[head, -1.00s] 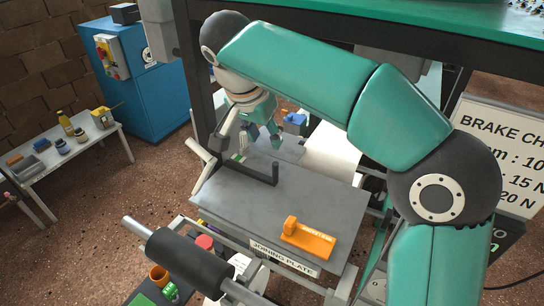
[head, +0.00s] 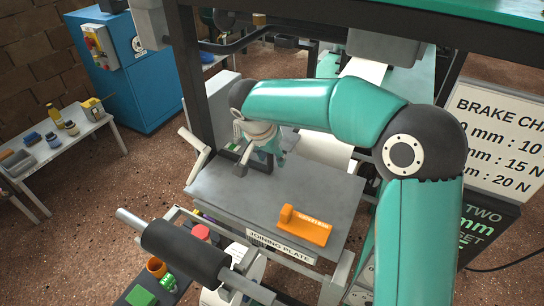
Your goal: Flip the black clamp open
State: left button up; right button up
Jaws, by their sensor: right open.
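The black clamp (head: 262,167) is a dark bar at the back left of the grey joining plate (head: 340,200). It lies low across the plate, with a short upright piece at its right end. My right gripper (head: 264,154) is open, pointing down over the clamp and partly covering it. I cannot tell whether its fingers touch the clamp. A pale lever (head: 196,152) stands tilted at the plate's left edge. My left gripper is out of view.
An orange block marked as a gauge or tool (head: 305,226) sits on the plate's front right. A black roller (head: 185,255) lies in front at the left. A dark post (head: 200,80) rises behind the plate. The plate's middle is clear.

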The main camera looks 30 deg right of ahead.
jog(key=shift+w+d+f, duration=0.1)
jog(key=shift+d+f, duration=0.1)
jog(key=shift+f, duration=0.35)
grip_shut()
